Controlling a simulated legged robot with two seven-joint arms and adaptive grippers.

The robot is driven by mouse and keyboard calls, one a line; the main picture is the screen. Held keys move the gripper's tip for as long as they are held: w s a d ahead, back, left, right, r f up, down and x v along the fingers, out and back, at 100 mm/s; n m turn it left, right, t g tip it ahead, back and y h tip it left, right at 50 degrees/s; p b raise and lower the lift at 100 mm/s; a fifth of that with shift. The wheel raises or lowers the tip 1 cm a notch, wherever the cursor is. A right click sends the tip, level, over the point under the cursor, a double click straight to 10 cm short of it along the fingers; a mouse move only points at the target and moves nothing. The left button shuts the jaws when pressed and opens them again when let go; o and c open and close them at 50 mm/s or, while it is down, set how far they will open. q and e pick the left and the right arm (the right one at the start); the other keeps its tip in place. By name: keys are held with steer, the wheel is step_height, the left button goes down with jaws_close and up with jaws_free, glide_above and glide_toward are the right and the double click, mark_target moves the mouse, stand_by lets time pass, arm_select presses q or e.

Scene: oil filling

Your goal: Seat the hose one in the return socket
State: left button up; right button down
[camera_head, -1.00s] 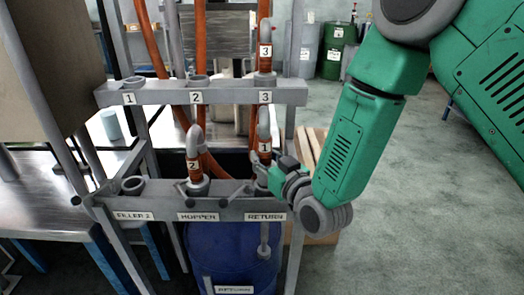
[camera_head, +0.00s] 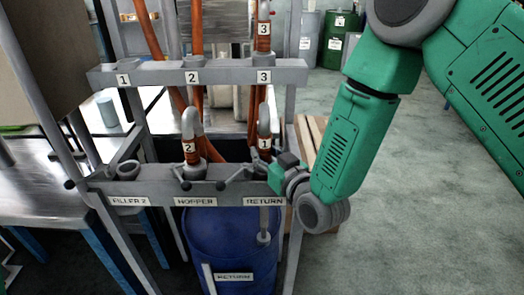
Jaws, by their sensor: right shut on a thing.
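Hose one (camera_head: 264,143) has a grey bent upper end, an orange sleeve and a white "1" label. It stands upright at the RETURN place on the lower rail (camera_head: 150,192). My right gripper (camera_head: 266,172) is shut at the lower end of hose one, just above the RETURN label (camera_head: 264,201). My left gripper is not in view.
Hose two (camera_head: 189,148) stands in the HOPPER place, with small levers close by. The FILLER 2 socket (camera_head: 125,169) is empty. Hose three (camera_head: 264,40) stands in the upper rail (camera_head: 225,78). A blue drum (camera_head: 230,255) is below. Open floor lies right.

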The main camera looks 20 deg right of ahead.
steer(key=shift+f, duration=0.25)
steer(key=c, duration=1.1)
jaws_free()
steer(key=shift+s, duration=0.15)
steer(key=shift+v, duration=2.35)
steer(key=shift+f, duration=0.1)
steer(key=shift+v, duration=3.55)
steer(key=shift+f, duration=0.1)
